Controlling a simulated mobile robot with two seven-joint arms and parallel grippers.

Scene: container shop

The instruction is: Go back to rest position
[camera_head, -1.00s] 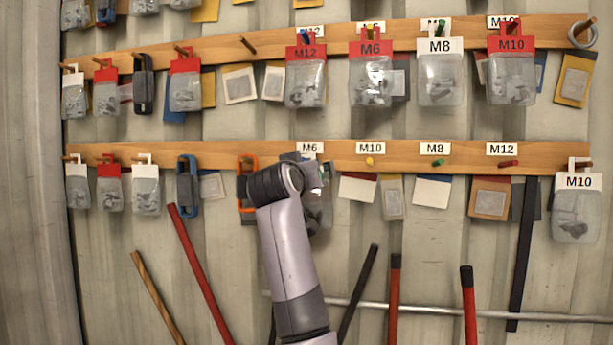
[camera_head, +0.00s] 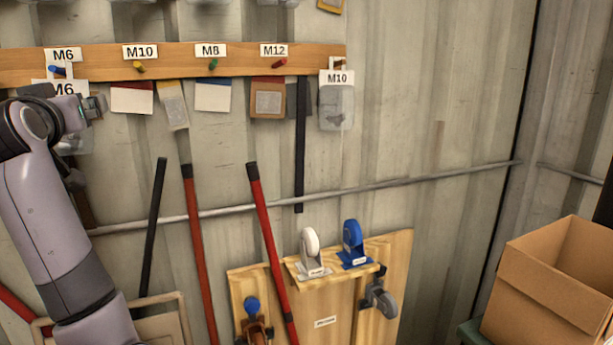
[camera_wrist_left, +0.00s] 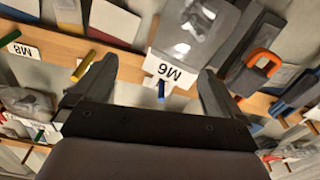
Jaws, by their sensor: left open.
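My left arm comes in from the left in the head view. Its gripper (camera_head: 98,104) is at the M6 pack (camera_head: 66,88), partly in front of it. The clear pack with its white M6 card hangs from the blue peg (camera_head: 57,70) on the wooden rail (camera_head: 180,66). In the left wrist view the picture is upside down. There my gripper (camera_wrist_left: 150,88) is open, with its two fingers apart. The M6 pack (camera_wrist_left: 195,30) and the blue peg (camera_wrist_left: 161,92) show between and beyond the fingers, and nothing is clamped. My right gripper is not in view.
A clear M10 pack (camera_head: 336,108) hangs at the rail's right end. The M10, M8 and M12 pegs on the rail are bare. Long red-handled tools (camera_head: 268,240) lean below. A caster display board (camera_head: 390,260) and an open cardboard box (camera_head: 550,290) stand lower right.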

